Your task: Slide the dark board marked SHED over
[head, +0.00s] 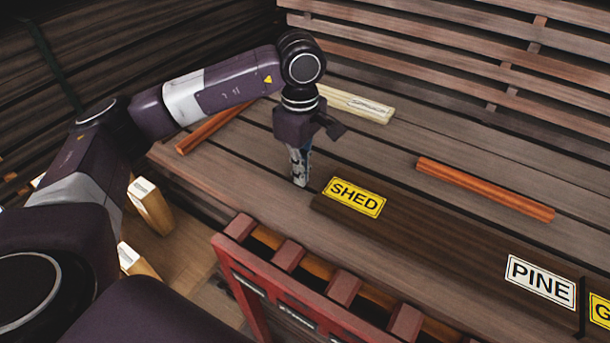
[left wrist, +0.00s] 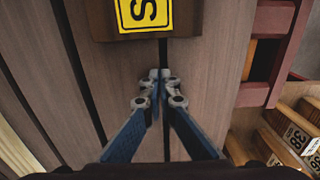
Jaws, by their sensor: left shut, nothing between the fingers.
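The dark board (head: 430,245) lies flat on the slatted wooden table, with a yellow SHED label (head: 355,197) near its left end and a white PINE label (head: 540,281) near its right. My left gripper (head: 299,182) is shut and empty, pointing down at the slats just left of the board's left end. In the left wrist view the closed fingertips (left wrist: 160,76) are a short gap from the board's end (left wrist: 185,22), where part of the yellow label shows. My right gripper is not in view.
A red slotted rack (head: 290,257) stands along the table's front edge. Reddish strips lie behind the board (head: 485,190) and at the left (head: 215,127). A pale labelled piece (head: 357,104) lies farther back. Another yellow label (head: 600,310) shows at the right edge.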

